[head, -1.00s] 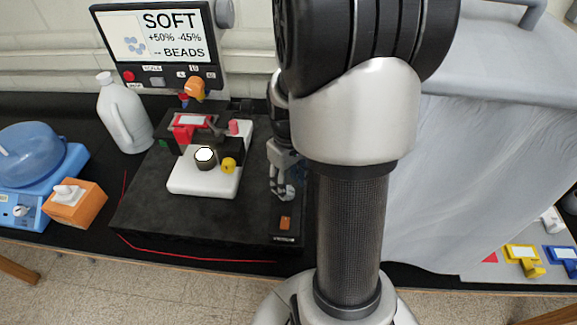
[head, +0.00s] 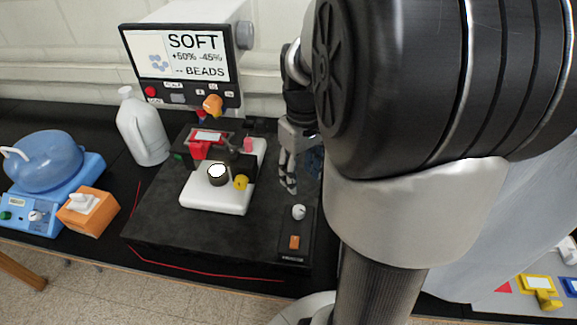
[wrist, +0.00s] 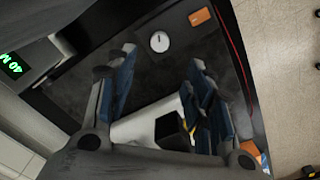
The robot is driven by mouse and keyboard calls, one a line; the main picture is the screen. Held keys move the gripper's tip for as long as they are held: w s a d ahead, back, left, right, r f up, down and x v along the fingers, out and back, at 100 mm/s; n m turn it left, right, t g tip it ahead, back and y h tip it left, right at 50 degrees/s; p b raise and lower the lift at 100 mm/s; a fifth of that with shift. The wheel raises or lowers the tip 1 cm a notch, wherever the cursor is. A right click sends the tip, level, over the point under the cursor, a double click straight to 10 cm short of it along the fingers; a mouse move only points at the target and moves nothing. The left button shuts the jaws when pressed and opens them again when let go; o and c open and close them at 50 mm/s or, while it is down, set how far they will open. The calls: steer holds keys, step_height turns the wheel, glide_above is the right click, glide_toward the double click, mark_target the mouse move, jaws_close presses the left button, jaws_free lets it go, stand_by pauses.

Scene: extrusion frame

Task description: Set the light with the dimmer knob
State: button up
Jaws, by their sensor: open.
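The dimmer knob (head: 298,212) is a small white round knob on a dark panel at the right front of the black base, above an orange switch. In the wrist view the knob (wrist: 159,41) shows a dark pointer mark and lies just beyond the gap between my fingers. My gripper (head: 288,186) hangs fingers down over the base, behind the knob in the head view and apart from it. In the wrist view my gripper (wrist: 162,64) is open and empty, with blue pads. The light (head: 218,173) glows white on the microscope's stage.
A screen (head: 186,56) reads "SOFT +50% -45% -- BEADS" behind the microscope (head: 215,194). A white bottle (head: 143,130), an orange box (head: 88,211) and a blue device (head: 40,205) stand to the left. The black base (head: 220,243) is clear in front.

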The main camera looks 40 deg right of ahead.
mark_target(299, 209)
step_height(299, 209, up, 4)
steer(key=m, duration=0.3)
step_height(299, 209, down, 17)
steer(key=b, duration=0.5)
steer(key=shift+w, duration=0.1)
steer(key=shift+c, duration=0.6)
